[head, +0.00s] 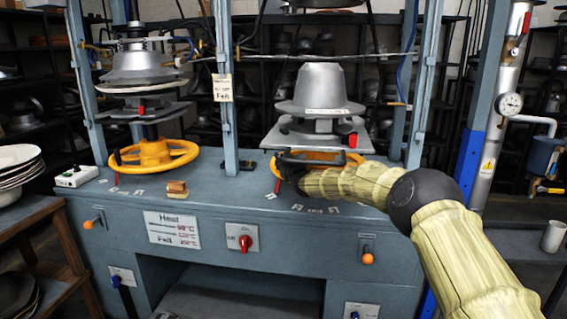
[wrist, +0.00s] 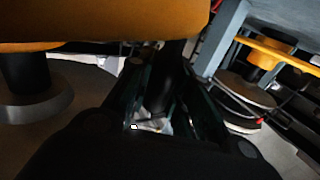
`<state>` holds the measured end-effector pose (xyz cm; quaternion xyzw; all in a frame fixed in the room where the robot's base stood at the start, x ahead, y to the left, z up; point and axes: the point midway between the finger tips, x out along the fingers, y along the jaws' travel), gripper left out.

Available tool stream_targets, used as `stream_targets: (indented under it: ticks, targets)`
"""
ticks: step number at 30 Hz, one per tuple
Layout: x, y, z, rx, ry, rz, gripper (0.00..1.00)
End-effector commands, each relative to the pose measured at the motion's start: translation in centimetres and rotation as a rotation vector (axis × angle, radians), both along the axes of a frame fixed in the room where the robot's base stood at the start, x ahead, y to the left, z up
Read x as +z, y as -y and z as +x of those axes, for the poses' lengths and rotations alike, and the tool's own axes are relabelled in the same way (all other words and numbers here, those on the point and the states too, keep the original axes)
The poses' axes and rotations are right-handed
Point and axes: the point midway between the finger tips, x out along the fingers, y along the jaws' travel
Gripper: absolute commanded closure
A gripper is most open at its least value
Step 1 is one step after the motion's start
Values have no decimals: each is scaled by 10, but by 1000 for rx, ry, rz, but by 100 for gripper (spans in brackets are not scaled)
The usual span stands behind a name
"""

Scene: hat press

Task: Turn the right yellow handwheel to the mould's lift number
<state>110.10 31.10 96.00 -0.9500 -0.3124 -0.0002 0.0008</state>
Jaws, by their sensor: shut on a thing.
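The right yellow handwheel (head: 335,156) lies flat under the right press, partly hidden by my gripper. The mould (head: 322,88) is a grey metal hat shape on the plate above it. Its white label (head: 335,111) is too small to read. A red pointer (head: 277,185) hangs at the wheel's left front, above small white marks (head: 315,210) on the bench that I cannot read. My gripper (head: 288,171) is at the wheel's front left and shut on it. In the wrist view, the yellow rim (wrist: 100,28) fills the upper left and a dark post stands between the fingers (wrist: 175,95).
The left yellow handwheel (head: 153,155) stands under the left press. Blue-grey uprights (head: 420,85) flank the right press. A wooden block (head: 177,189) and a white switch box (head: 77,177) lie on the bench. A red switch (head: 244,242) is on the front panel.

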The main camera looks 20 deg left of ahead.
Motion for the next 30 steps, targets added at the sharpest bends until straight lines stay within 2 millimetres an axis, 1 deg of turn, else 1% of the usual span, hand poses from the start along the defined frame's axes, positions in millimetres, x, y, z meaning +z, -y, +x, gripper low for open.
stream_targets:
  ticks: [1,9,10,13,14,25,30]
  targets:
    - [-1,-5,-2,5,-2,1,100]
    - [0,-5,-3,5,-2,1,100]
    - [0,-5,-3,5,-2,1,78]
    - [0,-5,-2,5,-2,1,59]
    - [0,-4,-2,4,-1,0,57]
    - [2,1,-1,0,1,1,57]
    - [5,6,-6,0,3,1,57]
